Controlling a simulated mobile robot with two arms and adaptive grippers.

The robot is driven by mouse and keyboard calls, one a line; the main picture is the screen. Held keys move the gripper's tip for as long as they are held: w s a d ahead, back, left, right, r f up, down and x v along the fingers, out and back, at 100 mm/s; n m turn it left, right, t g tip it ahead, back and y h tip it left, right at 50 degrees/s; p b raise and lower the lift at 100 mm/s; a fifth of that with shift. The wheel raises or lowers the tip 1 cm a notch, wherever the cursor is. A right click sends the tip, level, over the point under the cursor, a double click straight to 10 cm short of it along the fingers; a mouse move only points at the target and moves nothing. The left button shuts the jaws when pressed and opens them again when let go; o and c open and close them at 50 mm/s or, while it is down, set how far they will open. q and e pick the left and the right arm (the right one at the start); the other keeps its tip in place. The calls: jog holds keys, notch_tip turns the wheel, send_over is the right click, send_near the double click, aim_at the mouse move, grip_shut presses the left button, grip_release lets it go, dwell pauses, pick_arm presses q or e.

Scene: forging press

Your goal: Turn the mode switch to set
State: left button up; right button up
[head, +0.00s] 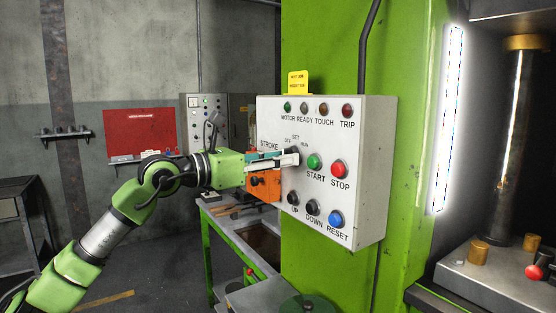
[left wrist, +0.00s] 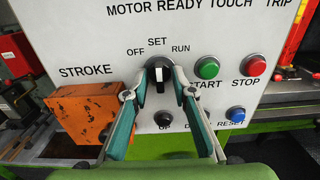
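The mode switch (left wrist: 159,68) is a round black knob with a narrow upright handle and a white mark, on the white control panel (head: 352,215). The labels OFF, SET and RUN stand around its top. The handle looks about upright in the left wrist view, in line with SET. My left gripper (head: 293,158) reaches the panel from the left and partly covers the switch in the head view. In the left wrist view its two fingers (left wrist: 161,82) are apart, one on each side of the handle, with gaps showing. My right gripper is not in view.
The green START button (head: 314,162) and red STOP button (head: 339,169) sit close right of the switch. Black UP (head: 293,198) and DOWN (head: 313,207) buttons and blue RESET (head: 335,219) are below.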

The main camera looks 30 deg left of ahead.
pick_arm(q)
jog(key=v, duration=1.2)
dwell(0.4)
dwell(0.4)
